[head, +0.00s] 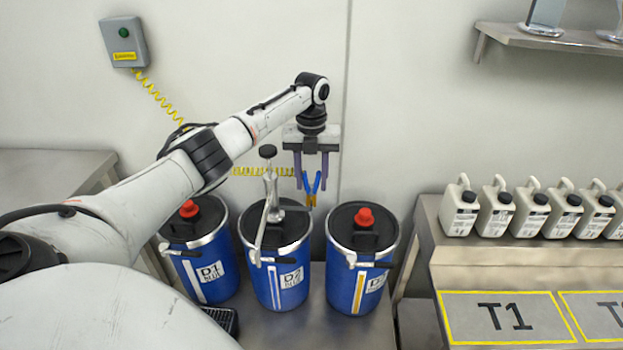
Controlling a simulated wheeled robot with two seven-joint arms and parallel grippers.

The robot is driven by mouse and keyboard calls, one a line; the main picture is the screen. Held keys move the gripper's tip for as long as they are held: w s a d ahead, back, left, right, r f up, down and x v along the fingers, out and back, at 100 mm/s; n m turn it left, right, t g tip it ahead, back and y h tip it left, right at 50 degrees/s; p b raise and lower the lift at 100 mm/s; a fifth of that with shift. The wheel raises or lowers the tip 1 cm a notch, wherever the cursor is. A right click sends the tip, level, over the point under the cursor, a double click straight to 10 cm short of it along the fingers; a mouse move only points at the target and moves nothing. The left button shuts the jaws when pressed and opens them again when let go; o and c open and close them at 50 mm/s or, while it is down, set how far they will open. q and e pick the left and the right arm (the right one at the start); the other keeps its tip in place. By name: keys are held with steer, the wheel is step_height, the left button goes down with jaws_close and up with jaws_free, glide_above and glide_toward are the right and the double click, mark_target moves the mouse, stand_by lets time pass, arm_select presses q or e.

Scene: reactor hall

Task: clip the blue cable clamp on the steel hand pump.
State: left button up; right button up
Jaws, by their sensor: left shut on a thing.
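My left gripper (311,178) is shut on the blue cable clamp (307,183), which hangs jaws down with orange tips and a yellow coiled cable running to it from the left. The steel hand pump (269,200) stands upright on the middle blue drum, labelled D2 (277,288), with a black knob on top. The clamp is just to the right of the pump in the picture and appears apart from it. My right gripper is not in view.
Blue drums D1 (213,275) and the right one (344,290) flank D2, each with a red cap. A grey wall box (124,42) holds the cable's other end. White jugs (497,210) stand on a bench at right, beside marked area T1 (505,317).

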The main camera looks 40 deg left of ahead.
arm_select(q)
steer(key=shift+f, duration=0.55)
stand_by(0.4)
steer(key=o, duration=0.9)
step_height(320, 180, up, 10)
steer(key=shift+r+b, duration=0.2)
steer(key=shift+b, duration=0.3)
